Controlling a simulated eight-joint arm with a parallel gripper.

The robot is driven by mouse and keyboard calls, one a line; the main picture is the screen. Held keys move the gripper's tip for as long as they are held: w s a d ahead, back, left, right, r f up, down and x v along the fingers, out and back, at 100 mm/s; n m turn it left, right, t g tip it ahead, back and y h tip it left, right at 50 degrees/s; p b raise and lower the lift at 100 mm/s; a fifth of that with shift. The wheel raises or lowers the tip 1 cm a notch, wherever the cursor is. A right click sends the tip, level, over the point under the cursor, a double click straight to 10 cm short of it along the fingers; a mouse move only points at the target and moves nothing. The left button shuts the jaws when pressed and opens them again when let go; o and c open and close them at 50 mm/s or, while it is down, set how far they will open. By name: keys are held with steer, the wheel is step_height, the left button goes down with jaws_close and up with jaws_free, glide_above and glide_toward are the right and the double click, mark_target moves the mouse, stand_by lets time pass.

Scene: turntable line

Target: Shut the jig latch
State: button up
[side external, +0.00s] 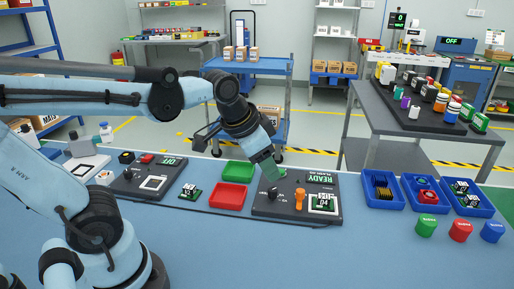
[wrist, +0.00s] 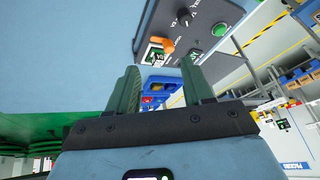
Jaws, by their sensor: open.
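The jig is a dark station plate (side external: 262,209) with a READY display, and it also shows at the top of the wrist view (wrist: 230,50). Its orange latch (side external: 299,198) stands up beside a white-framed nest holding a green board (side external: 322,203). The latch also shows in the wrist view (wrist: 167,46), beyond and between my fingers. My gripper (side external: 274,177) is over the back left of the plate, behind and left of the latch. Its two green fingers (wrist: 163,85) are apart with nothing between them. Whether a fingertip touches the plate I cannot tell.
A black knob (side external: 272,192) stands left of the latch. A green button (wrist: 220,29) shows in the wrist view. Red (side external: 227,196) and green (side external: 238,171) trays lie left, and blue bins (side external: 384,204) right.

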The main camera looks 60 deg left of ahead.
steer(key=w+r+m+g, duration=0.2)
steer(key=w+m+g, duration=0.15)
steer(key=w, duration=0.25)
steer(key=m+g, duration=0.2)
steer(key=m, duration=0.3)
glide_above(300, 190)
step_height(300, 190, down, 2)
step_height(300, 190, down, 12)
steer(key=shift+d+f, duration=0.1)
steer(key=shift+f, duration=0.1)
steer(key=shift+c, duration=0.5)
jaws_close()
